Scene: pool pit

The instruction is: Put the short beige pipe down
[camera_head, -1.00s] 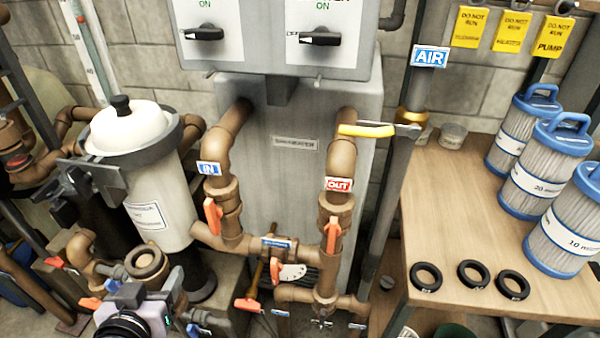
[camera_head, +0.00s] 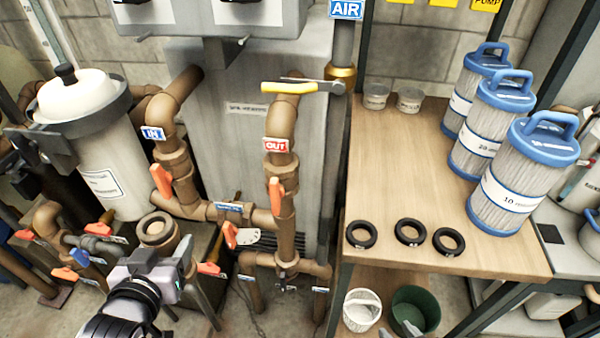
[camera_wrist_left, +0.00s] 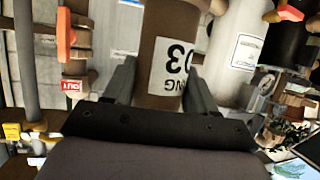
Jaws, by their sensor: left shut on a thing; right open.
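My left gripper (camera_head: 172,262) is shut on the short beige pipe (camera_head: 157,232), which looks brown here. In the head view its round open upper end faces up, in front of the white filter housing. The left wrist view shows the pipe (camera_wrist_left: 160,50) between the two fingers (camera_wrist_left: 160,84), with a white label ending in "03" on its side. The pipe's lower end is hidden by my gripper and arm.
A wooden table (camera_head: 385,180) at right holds blue-capped filter cartridges (camera_head: 505,195), several black rings (camera_head: 410,231) and two small tubs. Brown piping with orange valve handles (camera_head: 277,195) and a grey heater stand in the middle. Buckets (camera_head: 415,308) stand below the table.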

